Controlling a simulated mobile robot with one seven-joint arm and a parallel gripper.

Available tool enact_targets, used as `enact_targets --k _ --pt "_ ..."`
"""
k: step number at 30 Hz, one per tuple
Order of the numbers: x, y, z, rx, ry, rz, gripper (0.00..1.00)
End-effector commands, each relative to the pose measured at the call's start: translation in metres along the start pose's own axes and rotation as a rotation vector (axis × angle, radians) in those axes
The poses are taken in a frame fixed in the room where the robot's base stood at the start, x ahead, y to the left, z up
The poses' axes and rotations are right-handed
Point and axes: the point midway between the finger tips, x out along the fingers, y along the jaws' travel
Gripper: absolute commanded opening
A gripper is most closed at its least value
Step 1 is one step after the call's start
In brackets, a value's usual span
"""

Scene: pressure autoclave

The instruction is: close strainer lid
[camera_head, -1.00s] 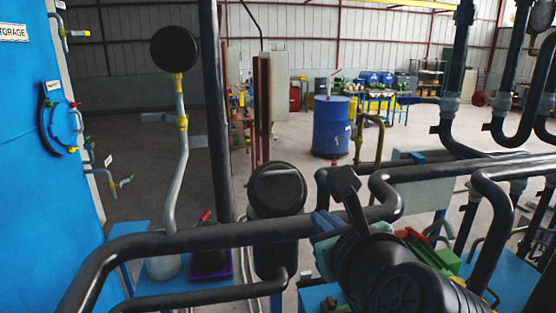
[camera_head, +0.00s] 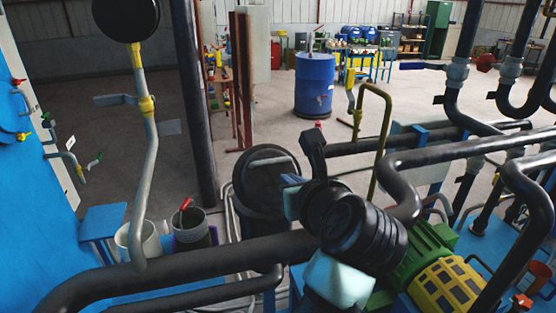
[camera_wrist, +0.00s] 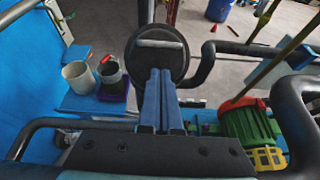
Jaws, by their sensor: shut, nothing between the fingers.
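The strainer (camera_head: 252,220) is a dark upright cylinder left of centre in the head view. Its round dark lid (camera_head: 262,183) has a grey bar handle across it and sits over the strainer's top; whether it is fully seated I cannot tell. The wrist view shows the lid (camera_wrist: 160,62) and its pale handle (camera_wrist: 160,44) straight ahead. My gripper (camera_head: 288,182) is at the lid's right edge in the head view, partly hidden by my wrist. In the wrist view my gripper's blue fingers (camera_wrist: 160,72) are together and empty, overlapping the lid's near part; contact is unclear.
A thick black pipe (camera_head: 190,262) runs in front of the strainer. A white bucket (camera_head: 150,240) and a dark pot with a red-handled tool (camera_head: 191,228) stand to the left. A green and yellow motor (camera_head: 430,270) is at right. Open floor lies behind.

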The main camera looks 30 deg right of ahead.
Motion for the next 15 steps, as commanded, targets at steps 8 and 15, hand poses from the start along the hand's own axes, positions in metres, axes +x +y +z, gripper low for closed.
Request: enact_targets --k 8,15 --pt "0.05 0.0 0.005 0.001 0.001 0.002 0.0" --pt "0.075 -0.001 0.012 0.0 -0.001 0.0 0.0"
